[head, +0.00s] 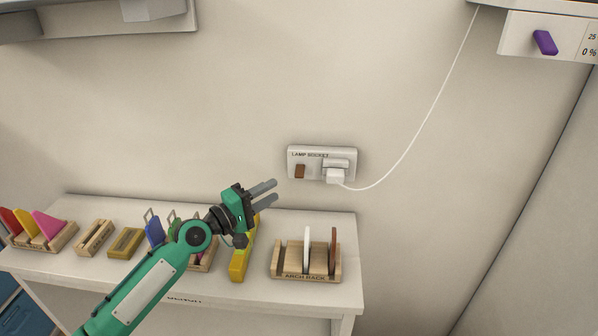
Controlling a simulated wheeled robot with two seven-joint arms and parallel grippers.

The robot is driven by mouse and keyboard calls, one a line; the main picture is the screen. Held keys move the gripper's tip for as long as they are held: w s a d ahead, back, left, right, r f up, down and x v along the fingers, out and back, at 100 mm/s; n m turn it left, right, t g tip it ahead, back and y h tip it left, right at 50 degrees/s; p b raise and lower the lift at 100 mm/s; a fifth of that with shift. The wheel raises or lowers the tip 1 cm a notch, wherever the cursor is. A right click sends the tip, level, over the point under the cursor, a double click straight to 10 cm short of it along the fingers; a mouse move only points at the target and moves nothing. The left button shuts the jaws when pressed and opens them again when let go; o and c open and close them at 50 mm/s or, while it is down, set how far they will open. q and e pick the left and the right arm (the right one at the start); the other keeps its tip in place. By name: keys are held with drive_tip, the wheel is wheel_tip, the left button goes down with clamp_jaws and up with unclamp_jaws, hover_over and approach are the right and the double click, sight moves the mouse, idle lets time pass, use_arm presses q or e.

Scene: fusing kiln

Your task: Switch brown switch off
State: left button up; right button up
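The brown switch (300,171) is a small rocker on the left part of the white lamp socket plate (350,155) on the wall. Whether it is on or off is too small to tell. A white plug (335,175) sits in the socket beside it, with a thin white cord rising to the right. My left gripper (270,192) is left of and a little below the switch, apart from it, and its fingers point right. The two fingers show a narrow gap and hold nothing visible. My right gripper is not in view.
A white shelf (210,288) below holds a wooden arch rack (290,271) with white and brown pieces, a yellow bar (239,262) and several coloured glass pieces in racks at left. A purple knob (545,42) is on a panel at top right. The wall around the socket is clear.

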sight(296, 178)
use_arm(q)
drive_tip(key=p+x, duration=0.1)
drive_tip(key=x, duration=0.9)
drive_tip(key=shift+c, duration=0.2)
drive_tip(key=shift+f, duration=0.1)
clamp_jaws()
